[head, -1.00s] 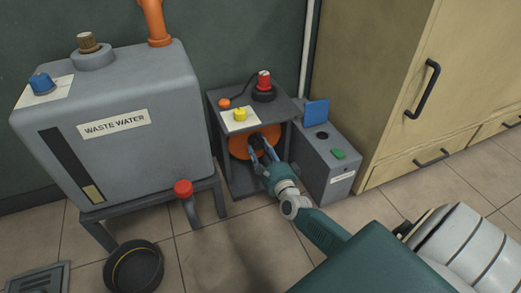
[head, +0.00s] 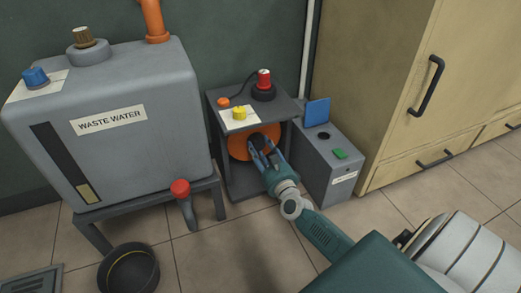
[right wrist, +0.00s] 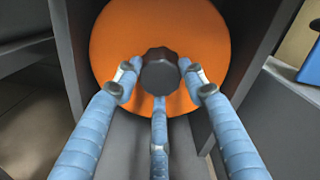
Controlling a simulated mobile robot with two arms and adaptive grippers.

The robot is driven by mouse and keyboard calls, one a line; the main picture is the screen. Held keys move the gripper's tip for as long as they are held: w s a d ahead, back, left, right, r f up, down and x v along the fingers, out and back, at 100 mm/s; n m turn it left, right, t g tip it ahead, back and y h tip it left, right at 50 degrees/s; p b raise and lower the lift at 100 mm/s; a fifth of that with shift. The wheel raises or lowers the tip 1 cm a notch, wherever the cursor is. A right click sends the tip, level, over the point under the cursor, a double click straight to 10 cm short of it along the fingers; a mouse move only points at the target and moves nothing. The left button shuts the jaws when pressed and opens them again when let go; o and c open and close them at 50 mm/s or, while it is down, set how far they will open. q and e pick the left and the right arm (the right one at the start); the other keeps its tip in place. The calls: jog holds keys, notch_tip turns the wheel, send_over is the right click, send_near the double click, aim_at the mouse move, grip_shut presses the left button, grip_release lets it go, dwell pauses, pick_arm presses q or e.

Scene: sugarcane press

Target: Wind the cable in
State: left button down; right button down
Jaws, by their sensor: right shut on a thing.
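An orange reel disc (head: 240,146) sits inside an open-fronted grey housing (head: 242,182). It fills the upper part of the right wrist view (right wrist: 205,30). A dark knob (right wrist: 160,72) sticks out at the middle of the disc. My right gripper (head: 263,152) reaches into the housing, and its blue fingers are shut around the knob in the right wrist view. In the head view the fingers partly hide the knob. A dark cable with an orange plug (head: 223,101) lies on top of the housing. My left gripper is not in view.
A yellow knob (head: 239,113) and a red part on a black base (head: 264,83) are on the housing top. A grey box with a green button (head: 340,154) stands close on the right. A waste water tank (head: 105,115) with a red-handled tap (head: 181,188) stands left. A black bowl (head: 128,270) is on the floor.

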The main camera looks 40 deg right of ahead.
jog(key=shift+a, duration=0.15)
jog(key=c, duration=1)
grip_release()
jog(key=shift+s, duration=0.2)
jog(key=v, duration=1.1)
jog(key=shift+s, duration=0.3)
